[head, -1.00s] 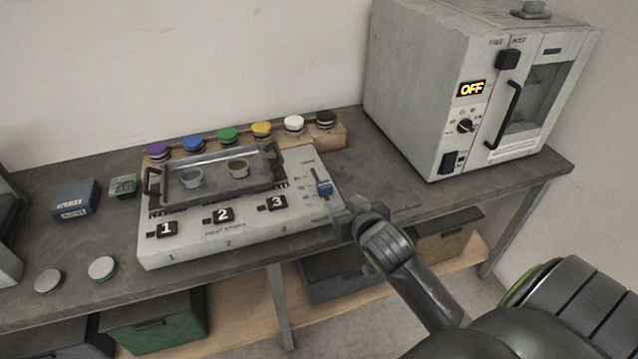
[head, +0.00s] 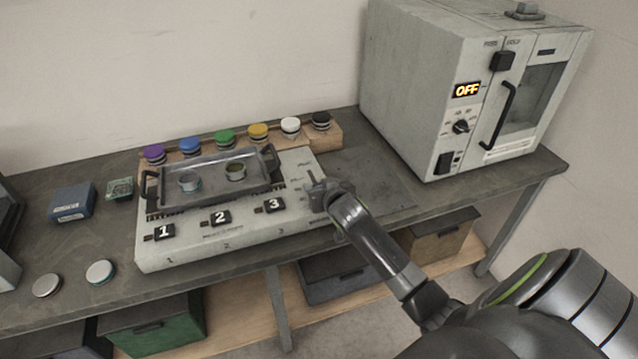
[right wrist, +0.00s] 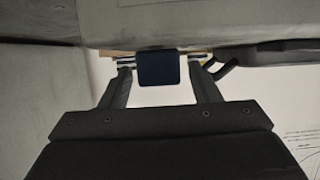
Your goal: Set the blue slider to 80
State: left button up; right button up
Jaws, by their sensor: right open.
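The blue slider's knob is a small dark blue block (right wrist: 159,68) in the right wrist view. It sits between the two fingers of my right gripper (right wrist: 164,80), with a gap on each side. In the head view my right gripper (head: 318,189) is over the right end of the pale control panel (head: 240,240) and hides the knob. My right gripper is open and holds nothing. I cannot read the slider's scale or its setting. My left gripper is not in view.
A grey tray (head: 215,203) with two small cups lies on the panel, behind the numbered black switches. A white oven reading OFF (head: 415,100) stands at the right.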

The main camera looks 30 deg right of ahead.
jog(key=shift+x, duration=1)
grip_shut()
